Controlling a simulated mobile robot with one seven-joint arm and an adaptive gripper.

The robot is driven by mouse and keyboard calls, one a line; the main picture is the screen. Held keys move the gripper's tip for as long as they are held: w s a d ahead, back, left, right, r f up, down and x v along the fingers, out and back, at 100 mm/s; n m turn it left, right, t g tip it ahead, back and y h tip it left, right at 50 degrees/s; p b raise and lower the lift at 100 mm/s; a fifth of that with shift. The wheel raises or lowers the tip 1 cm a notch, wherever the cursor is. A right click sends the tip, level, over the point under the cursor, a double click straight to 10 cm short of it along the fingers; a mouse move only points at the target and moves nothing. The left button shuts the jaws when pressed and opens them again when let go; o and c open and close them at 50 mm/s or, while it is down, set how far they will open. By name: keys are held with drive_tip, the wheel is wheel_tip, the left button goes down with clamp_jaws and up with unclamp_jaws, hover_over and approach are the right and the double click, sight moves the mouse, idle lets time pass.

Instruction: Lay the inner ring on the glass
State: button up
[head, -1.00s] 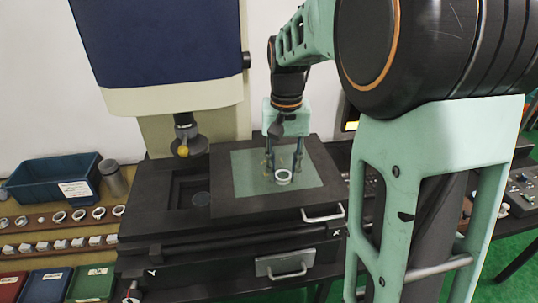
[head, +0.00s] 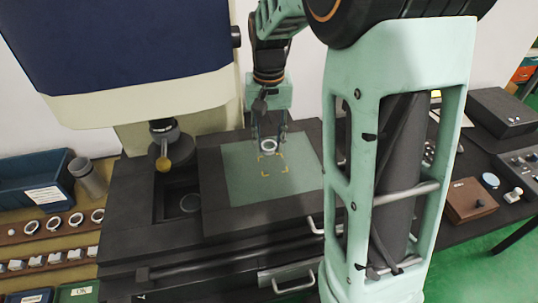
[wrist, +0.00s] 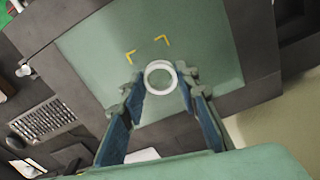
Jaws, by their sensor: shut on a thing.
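The inner ring, a small pale ring (head: 269,153), is between the fingertips of my gripper (head: 270,143), which is shut on it. In the wrist view the ring (wrist: 147,77) sits between the two blue-grey fingers (wrist: 161,80), its hole showing green glass. The glass (head: 240,180) is a pale green plate set in the dark stage. Yellow corner marks (head: 273,165) on it lie just in front of the ring in the head view. I cannot tell whether the ring touches the glass or hangs just above it.
A blue bin (head: 35,180), a grey cylinder (head: 88,178) and a rack of rings (head: 55,224) stand at the left. Control boxes (head: 500,112) stand at the right.

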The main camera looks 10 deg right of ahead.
sight(269, 165)
drive_tip(key=shift+f, duration=2.75)
drive_tip(key=shift+f, duration=0.1)
drive_tip(key=shift+f, duration=0.15)
drive_tip(key=o, duration=1.1)
drive_tip(key=shift+o, duration=0.2)
drive_tip(key=shift+r, duration=0.2)
wheel_tip(269, 165, up, 12)
drive_tip(key=shift+w+r, duration=0.1)
